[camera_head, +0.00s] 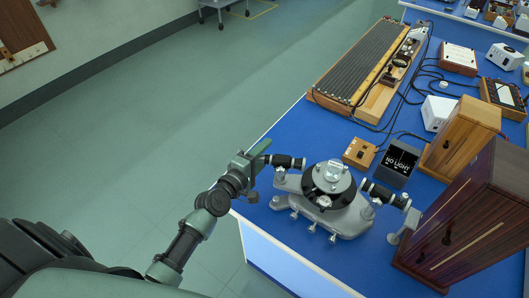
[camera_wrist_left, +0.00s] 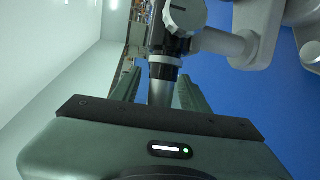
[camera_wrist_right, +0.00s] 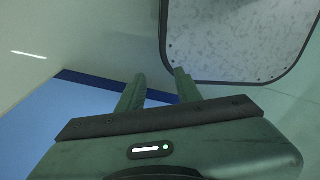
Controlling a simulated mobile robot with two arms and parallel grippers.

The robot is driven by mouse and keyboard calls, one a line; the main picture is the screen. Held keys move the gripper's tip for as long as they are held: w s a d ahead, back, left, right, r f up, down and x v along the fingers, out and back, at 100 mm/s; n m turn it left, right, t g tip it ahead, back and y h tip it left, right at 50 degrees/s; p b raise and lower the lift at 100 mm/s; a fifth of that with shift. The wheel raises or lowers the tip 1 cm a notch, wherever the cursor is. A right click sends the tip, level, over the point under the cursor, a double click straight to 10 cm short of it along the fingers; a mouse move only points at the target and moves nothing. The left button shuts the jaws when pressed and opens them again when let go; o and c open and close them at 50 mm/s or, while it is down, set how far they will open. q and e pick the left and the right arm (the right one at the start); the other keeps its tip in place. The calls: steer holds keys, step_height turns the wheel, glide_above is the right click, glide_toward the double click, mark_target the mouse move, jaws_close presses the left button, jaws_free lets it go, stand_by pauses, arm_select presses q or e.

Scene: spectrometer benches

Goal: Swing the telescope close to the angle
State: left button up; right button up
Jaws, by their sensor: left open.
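The spectrometer (camera_head: 338,222) stands on the blue bench, grey with a round black centre. Its telescope (camera_head: 287,161), a short black tube on a grey arm, points out to the left. My left gripper (camera_head: 254,157) is at the tube's outer end. In the left wrist view the tube (camera_wrist_left: 163,68) reaches between the open fingers (camera_wrist_left: 158,88); I cannot tell whether they touch it. A second black tube (camera_head: 384,194) faces the dark wooden box at the right. A small dark screen (camera_head: 399,160) reads "NO LIGHT". My right gripper (camera_wrist_right: 160,82) is open and empty, seen only in the right wrist view.
A dark wooden box (camera_head: 470,215) and a lighter one (camera_head: 460,138) stand close at the right. A small wooden control box (camera_head: 359,153) sits behind the spectrometer. A long ribbed unit (camera_head: 367,65) and cables lie farther back. Open floor lies left of the bench.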

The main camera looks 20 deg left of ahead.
mark_target(257, 161)
arm_select(q)
steer(key=b+v, duration=0.1)
steer(key=v, duration=0.7)
arm_select(e)
steer(key=shift+d+f, duration=0.65)
steer(key=shift+d, duration=0.1)
arm_select(q)
steer(key=shift+d, duration=0.2)
arm_select(e)
steer(key=shift+a, duration=0.25)
